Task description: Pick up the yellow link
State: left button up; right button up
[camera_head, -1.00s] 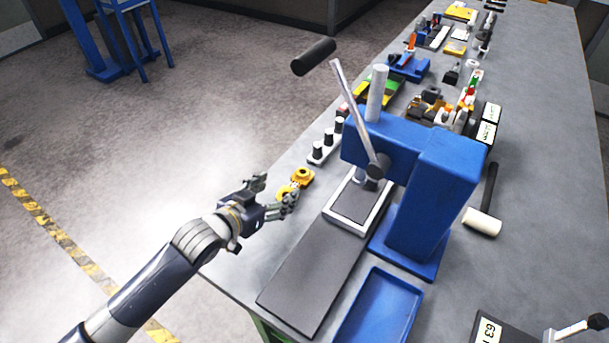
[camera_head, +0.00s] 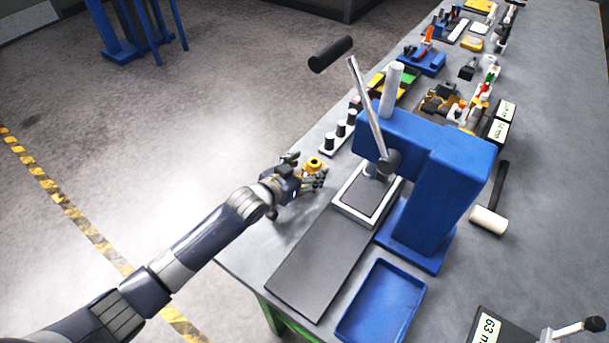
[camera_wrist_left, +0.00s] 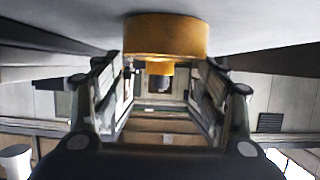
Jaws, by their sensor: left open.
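The yellow link (camera_head: 314,163) lies near the left edge of the workbench, beside the press. In the left wrist view it shows as a round orange-yellow part (camera_wrist_left: 165,36) with a narrower piece behind it. My left gripper (camera_head: 304,176) is open at the link, with its fingers partly hiding it in the head view. In the left wrist view the open fingers (camera_wrist_left: 163,88) stand on either side of the narrower piece. I cannot tell whether they touch it. My right gripper is not in view.
The blue lever press (camera_head: 450,190) stands just right of the link, its lever leaning above. A white strip with black knobs (camera_head: 340,132) lies behind. A dark mat (camera_head: 315,262), a blue tray (camera_head: 383,300) and a white-headed mallet (camera_head: 489,220) are nearby.

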pick_arm(q)
jog(key=shift+w+d+f, duration=0.3)
jog(key=shift+w+d, duration=0.1)
jog(key=shift+w, duration=0.15)
grip_shut()
jog(key=shift+r, duration=0.2)
